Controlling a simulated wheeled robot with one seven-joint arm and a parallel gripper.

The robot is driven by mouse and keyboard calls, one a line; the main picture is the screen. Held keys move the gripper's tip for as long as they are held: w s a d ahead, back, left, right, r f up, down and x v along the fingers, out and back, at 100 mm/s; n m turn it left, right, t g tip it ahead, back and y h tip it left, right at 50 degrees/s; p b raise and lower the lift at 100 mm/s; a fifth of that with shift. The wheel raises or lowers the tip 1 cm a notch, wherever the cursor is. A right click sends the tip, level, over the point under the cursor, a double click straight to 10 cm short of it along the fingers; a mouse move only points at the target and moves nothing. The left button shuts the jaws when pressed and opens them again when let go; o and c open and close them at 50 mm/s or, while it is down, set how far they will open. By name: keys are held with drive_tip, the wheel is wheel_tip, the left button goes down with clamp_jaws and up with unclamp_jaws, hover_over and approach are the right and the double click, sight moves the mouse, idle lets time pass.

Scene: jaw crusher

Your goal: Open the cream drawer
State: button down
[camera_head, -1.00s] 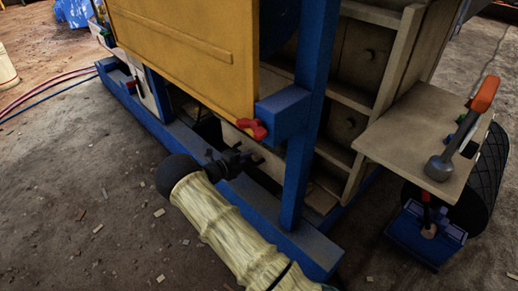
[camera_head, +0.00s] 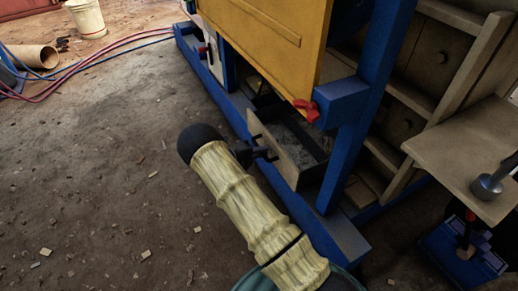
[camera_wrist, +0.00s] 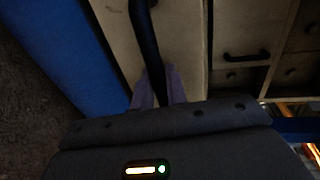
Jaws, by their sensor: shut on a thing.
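The cream drawer (camera_head: 287,163) is under the yellow panel of the machine and stands out from its opening past the blue base beam. Grey, gravelly material shows inside it. My gripper (camera_head: 266,154) is at the outer side of its front. In the wrist view the drawer's cream front (camera_wrist: 185,45) fills the upper middle, and its long dark handle (camera_wrist: 147,45) runs down between my fingers (camera_wrist: 157,88). My gripper is shut on this handle; the exact contact is dark and partly hidden.
The blue base beam (camera_head: 330,240) runs along the machine, with a blue upright (camera_head: 360,125) right of the drawer. A red knob (camera_head: 306,108) is above. A cream side table (camera_head: 465,155) stands at right. The littered floor at left is mostly clear.

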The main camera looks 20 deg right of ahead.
drive_tip(key=shift+a, duration=0.45)
drive_tip(key=c, duration=1.5)
unclamp_jaws()
drive_tip(key=p+v, duration=0.6)
drive_tip(key=v, duration=1.1)
drive_tip(key=shift+a, duration=0.2)
